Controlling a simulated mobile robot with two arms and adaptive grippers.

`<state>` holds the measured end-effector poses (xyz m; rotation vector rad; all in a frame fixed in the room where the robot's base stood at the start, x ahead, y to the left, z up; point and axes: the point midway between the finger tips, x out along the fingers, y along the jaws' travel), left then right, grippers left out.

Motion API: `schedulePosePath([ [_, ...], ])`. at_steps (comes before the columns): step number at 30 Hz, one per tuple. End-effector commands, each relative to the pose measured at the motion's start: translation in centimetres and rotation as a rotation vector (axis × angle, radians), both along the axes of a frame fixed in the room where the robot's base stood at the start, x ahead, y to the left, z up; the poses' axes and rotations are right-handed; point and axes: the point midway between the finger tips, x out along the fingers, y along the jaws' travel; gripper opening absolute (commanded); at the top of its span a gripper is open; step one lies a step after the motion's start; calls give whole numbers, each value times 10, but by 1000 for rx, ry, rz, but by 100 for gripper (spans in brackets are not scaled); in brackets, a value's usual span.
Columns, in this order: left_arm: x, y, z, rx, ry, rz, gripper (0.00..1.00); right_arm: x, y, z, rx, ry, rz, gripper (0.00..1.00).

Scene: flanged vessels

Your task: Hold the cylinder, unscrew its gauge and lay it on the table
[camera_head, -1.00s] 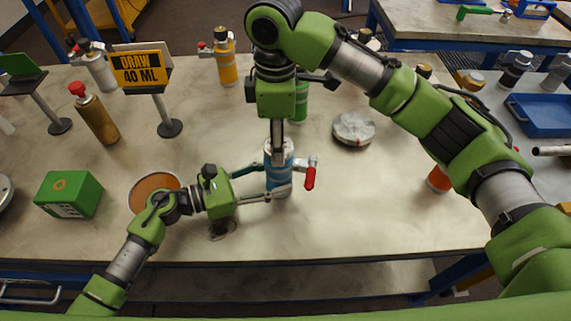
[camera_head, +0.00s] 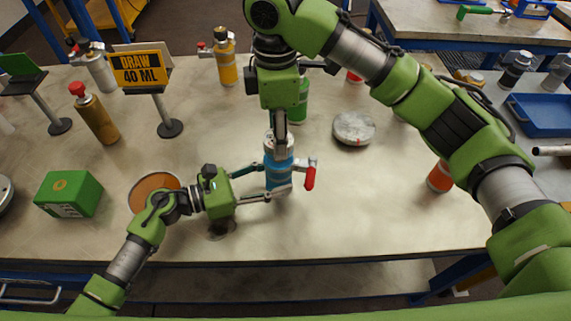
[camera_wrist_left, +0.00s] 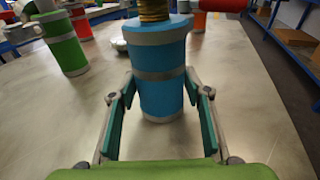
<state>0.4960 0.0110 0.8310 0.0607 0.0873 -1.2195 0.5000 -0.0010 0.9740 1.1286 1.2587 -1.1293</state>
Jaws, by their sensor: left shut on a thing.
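The blue cylinder (camera_head: 279,176) with grey bands stands upright on the table. A valve with a red handle (camera_head: 310,178) sticks out at its right. My left gripper (camera_head: 278,182) is shut on the cylinder, one finger on each side; the left wrist view shows the blue body (camera_wrist_left: 161,98) between the fingers. A brass-coloured threaded neck (camera_wrist_left: 153,10) shows above the cylinder there. My right gripper (camera_head: 279,140) points straight down over the cylinder's top. Its fingertips are too small and overlapped to judge, and I cannot make out the gauge.
A green cylinder (camera_head: 300,103) stands behind my right gripper, and a grey disc (camera_head: 353,129) lies to its right. An orange cylinder (camera_head: 439,177) stands partly behind my right arm. A green box (camera_head: 69,194) and a brown disc (camera_head: 155,190) are at left. The front right table is bare.

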Motion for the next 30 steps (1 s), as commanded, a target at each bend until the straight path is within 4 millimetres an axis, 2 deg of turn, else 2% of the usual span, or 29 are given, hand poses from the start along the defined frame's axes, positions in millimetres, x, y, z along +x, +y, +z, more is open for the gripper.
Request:
schedulePosePath([
  [8, 0, 0, -1, 2, 0, 1, 27, 1, 0, 8, 0, -3, 0, 15],
  [24, 0, 0, -1, 2, 0, 1, 27, 0, 0, 49, 0, -2, 0, 15],
  [30, 0, 0, -1, 2, 0, 1, 27, 0, 0, 54, 0, 0, 0, 15],
])
